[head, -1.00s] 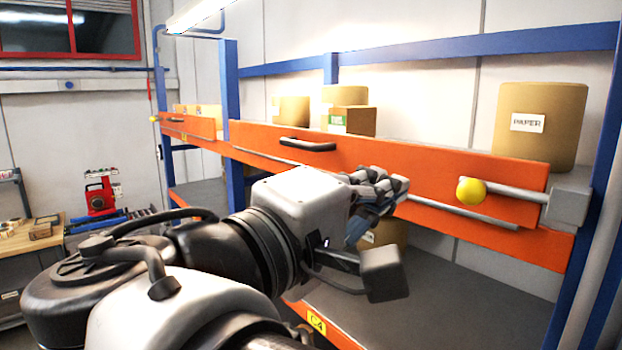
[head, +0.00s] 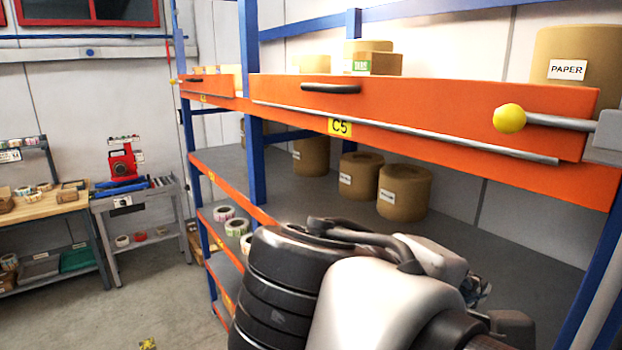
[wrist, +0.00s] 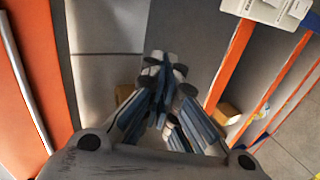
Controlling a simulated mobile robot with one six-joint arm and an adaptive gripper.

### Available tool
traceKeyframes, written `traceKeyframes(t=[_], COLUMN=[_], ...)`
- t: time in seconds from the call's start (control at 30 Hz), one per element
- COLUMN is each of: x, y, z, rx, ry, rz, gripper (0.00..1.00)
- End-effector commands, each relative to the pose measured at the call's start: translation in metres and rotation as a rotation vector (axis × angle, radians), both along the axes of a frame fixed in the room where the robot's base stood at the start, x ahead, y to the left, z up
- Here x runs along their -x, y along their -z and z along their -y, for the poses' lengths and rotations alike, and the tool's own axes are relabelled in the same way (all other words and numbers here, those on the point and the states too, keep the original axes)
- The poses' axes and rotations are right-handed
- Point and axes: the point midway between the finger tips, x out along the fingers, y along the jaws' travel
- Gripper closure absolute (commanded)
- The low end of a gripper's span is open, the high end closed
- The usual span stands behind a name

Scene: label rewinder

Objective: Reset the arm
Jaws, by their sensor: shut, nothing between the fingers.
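My gripper (wrist: 165,95) shows in the wrist view with its fingers together and nothing between them. In the head view my arm fills the lower right, in front of the orange and blue rack, and only a small part of the gripper (head: 474,290) shows behind it. The red label rewinder (head: 123,164) stands on a grey cart at the left of the head view, well apart from my arm.
An orange front panel (head: 420,120) with a black handle and a yellow-knobbed lever (head: 510,118) crosses the rack above my arm. Brown paper rolls (head: 404,192) stand on the shelf behind. A wooden bench (head: 40,212) is at far left. Floor (head: 175,285) between is mostly clear.

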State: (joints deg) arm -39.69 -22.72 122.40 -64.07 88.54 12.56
Motion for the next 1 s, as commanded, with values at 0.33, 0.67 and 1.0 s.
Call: traceKeyframes(t=[0.33,0.67,1.0], x=[0.089,0.098,0.097], y=[0.249,0.311,0.309], z=[0.004,-0.033,-0.035], rx=[-0.734,-1.138,-1.147], ry=[0.198,0.303,0.303], rz=[-0.182,-0.022,-0.019], gripper=[1.0,1.0,1.0])
